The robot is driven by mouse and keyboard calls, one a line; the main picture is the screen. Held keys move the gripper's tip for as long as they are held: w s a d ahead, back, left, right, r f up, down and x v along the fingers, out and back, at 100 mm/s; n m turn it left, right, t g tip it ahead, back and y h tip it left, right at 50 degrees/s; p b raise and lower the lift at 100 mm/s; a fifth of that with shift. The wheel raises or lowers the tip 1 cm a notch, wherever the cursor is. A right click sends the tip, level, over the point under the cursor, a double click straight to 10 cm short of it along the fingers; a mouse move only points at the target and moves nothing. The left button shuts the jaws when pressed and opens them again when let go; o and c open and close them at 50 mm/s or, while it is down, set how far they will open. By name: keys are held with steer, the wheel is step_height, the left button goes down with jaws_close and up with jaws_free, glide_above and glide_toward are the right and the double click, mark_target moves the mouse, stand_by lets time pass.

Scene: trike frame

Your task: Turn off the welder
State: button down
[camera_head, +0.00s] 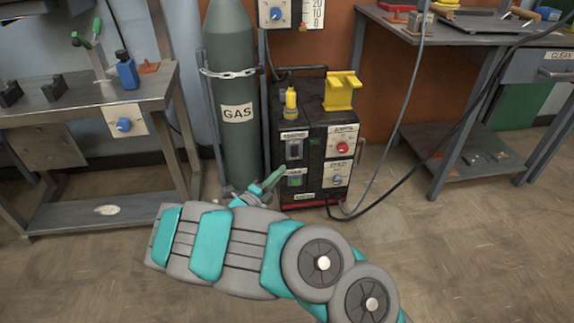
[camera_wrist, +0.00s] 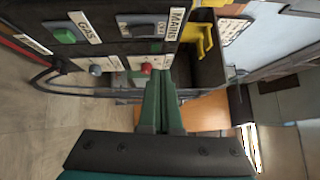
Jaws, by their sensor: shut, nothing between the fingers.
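The welder (camera_head: 316,128) is a black box on the floor in the head view. Its front has a black switch labelled MAINS (camera_wrist: 148,30) at upper left and a green switch labelled GAS (camera_wrist: 64,35) below it. A red knob (camera_head: 342,147) and a grey-blue knob (camera_head: 338,180) sit in the right column; they also show in the wrist view as the red knob (camera_wrist: 146,69) and grey-blue knob (camera_wrist: 96,70). My gripper (camera_head: 274,179) is shut and empty in front of the welder's left side. Its green fingers (camera_wrist: 160,78) point toward the panel; contact cannot be told.
A grey GAS cylinder (camera_head: 232,90) stands left of the welder. A metal workbench (camera_head: 80,113) is at left, another table (camera_head: 470,40) at right. A yellow holder (camera_head: 342,92) and yellow bottle (camera_head: 290,102) stand on the welder. Cables run to its right; the front floor is open.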

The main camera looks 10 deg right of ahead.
steer(key=shift+v, duration=1.15)
steer(key=shift+r, duration=0.15)
steer(key=s+d+r+m+g+h+p, duration=0.1)
steer(key=s+d+r+m+g+h, duration=0.1)
steer(key=s+d+r+m+g, duration=0.55)
steer(key=s+d+r+m+g+h+p, duration=0.15)
steer(key=s+d+r+m+g, duration=0.3)
steer(key=d+r+m, duration=0.55)
steer(key=s+d+m+g+y, duration=0.3)
steer(key=s+d+m, duration=0.3)
steer(key=s+m, duration=0.3)
steer(key=s+m+g+y+p, duration=0.2)
steer(key=s+m+y, duration=0.3)
steer(key=s, duration=0.4)
steer(key=s+a+r+m+t+y+p, duration=0.1)
steer(key=s+a+m+y+p, duration=0.1)
steer(key=s+a+m+y, duration=0.7)
steer(key=s+a+m, duration=0.3)
steer(key=s+a, duration=0.2)
steer(key=a, duration=0.2)
steer(key=shift+s+r+t, duration=0.3)
steer(key=shift+t, duration=0.1)
steer(key=shift+a+m, duration=0.1)
steer(key=shift+m, duration=0.15)
